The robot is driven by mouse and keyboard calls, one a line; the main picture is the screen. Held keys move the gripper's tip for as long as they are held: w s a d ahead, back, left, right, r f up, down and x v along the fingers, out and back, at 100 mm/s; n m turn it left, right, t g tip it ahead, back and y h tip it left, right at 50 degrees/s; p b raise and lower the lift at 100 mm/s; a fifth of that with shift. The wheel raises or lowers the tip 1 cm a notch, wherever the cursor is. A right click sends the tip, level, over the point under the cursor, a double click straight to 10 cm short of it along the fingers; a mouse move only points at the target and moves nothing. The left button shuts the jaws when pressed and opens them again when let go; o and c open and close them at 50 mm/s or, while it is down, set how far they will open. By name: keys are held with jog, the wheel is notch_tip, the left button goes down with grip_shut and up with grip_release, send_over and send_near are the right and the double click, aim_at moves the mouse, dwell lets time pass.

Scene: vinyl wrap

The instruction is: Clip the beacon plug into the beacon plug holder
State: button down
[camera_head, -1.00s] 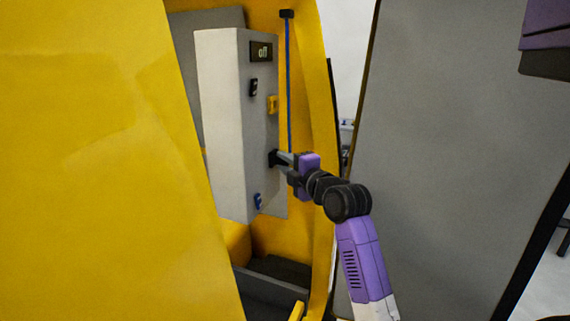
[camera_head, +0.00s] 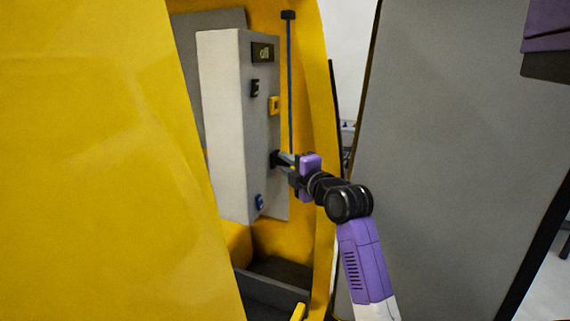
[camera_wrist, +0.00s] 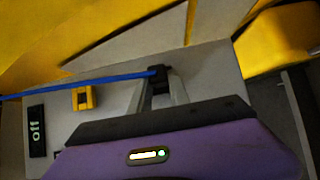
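The black beacon plug (camera_wrist: 158,73), at the end of a blue cable, shows in the wrist view between my fingertips, against the grey side panel. In the head view the plug and its holder look like one black piece (camera_head: 275,158) on the lower side panel; I cannot separate the two. My gripper (camera_head: 283,162) is beside it, its two grey fingers spread with a gap between them. In the wrist view my gripper (camera_wrist: 162,88) has its fingers on either side of the plug, apparently not squeezing it.
A pale control box (camera_head: 226,125) with an "off" display (camera_head: 262,52) stands inside a yellow housing (camera_head: 90,160). Its side carries a black switch (camera_head: 254,88), a yellow part (camera_head: 274,105) and a blue part (camera_head: 259,202). A grey panel (camera_head: 450,150) stands right of my arm.

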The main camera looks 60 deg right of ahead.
jog(key=c, duration=1.1)
grip_release()
jog(key=shift+w, duration=0.1)
jog(key=shift+c, duration=0.2)
jog(key=shift+a, duration=0.1)
jog(key=b+v, duration=0.2)
jog(key=v, duration=0.5)
jog(key=shift+s+a, duration=0.2)
jog(key=shift+s, duration=0.15)
